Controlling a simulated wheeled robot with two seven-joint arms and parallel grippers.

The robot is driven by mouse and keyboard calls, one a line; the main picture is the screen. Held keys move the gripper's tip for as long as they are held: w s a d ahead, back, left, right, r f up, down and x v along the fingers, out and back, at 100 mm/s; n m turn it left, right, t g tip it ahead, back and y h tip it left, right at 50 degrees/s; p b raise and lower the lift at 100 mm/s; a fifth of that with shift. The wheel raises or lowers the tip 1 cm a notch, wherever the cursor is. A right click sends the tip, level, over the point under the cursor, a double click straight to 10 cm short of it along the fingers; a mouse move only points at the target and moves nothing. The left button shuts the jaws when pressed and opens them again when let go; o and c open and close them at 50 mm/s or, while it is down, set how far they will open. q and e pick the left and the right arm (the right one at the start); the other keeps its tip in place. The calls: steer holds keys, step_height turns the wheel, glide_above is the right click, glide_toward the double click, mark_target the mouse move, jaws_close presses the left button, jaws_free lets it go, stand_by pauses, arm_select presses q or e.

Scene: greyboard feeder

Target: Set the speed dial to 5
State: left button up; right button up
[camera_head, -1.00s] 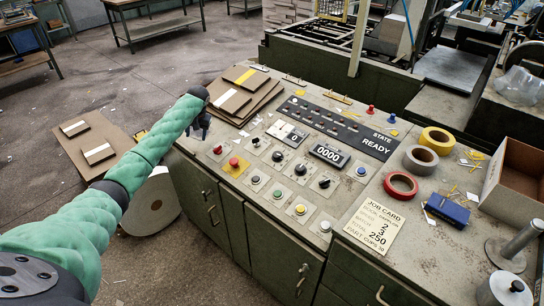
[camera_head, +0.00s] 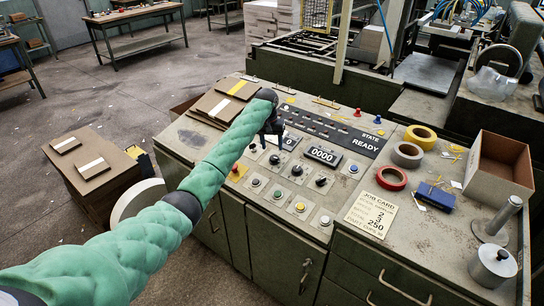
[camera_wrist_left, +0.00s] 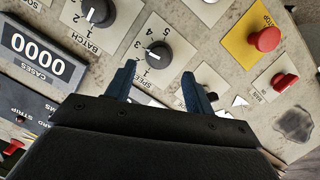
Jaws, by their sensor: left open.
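The speed dial (camera_wrist_left: 157,54) is a round black knob with a white pointer mark on a pale numbered plate. I cannot read surely which number it points to. It also shows in the head view (camera_head: 275,159), just below my left gripper (camera_head: 271,137). In the wrist view my left gripper (camera_wrist_left: 159,71) is open. Its two dark fingertips stand on either side of the lower part of the dial's plate, with the knob just beyond them, between their lines. The knob is not gripped. My right gripper is not in view.
The batch dial (camera_wrist_left: 98,12) sits beside the speed dial. A red stop button (camera_wrist_left: 264,39) on a yellow plate and a red switch (camera_wrist_left: 284,82) are on the other side. The cases counter (camera_wrist_left: 32,52) is at the left. Coloured buttons (camera_head: 299,208) line the front.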

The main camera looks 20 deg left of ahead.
mark_target(273, 158)
arm_select(q)
steer(key=shift+d+f+p, duration=0.2)
steer(key=shift+f+p, duration=0.25)
steer(key=shift+f, duration=1.1)
steer(key=shift+d+f+p, duration=0.15)
steer(key=shift+f+p, duration=0.3)
steer(key=shift+f, duration=1.05)
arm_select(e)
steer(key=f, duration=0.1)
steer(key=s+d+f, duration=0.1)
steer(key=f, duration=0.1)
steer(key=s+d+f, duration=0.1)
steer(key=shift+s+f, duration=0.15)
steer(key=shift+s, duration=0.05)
arm_select(q)
steer(key=c, duration=1)
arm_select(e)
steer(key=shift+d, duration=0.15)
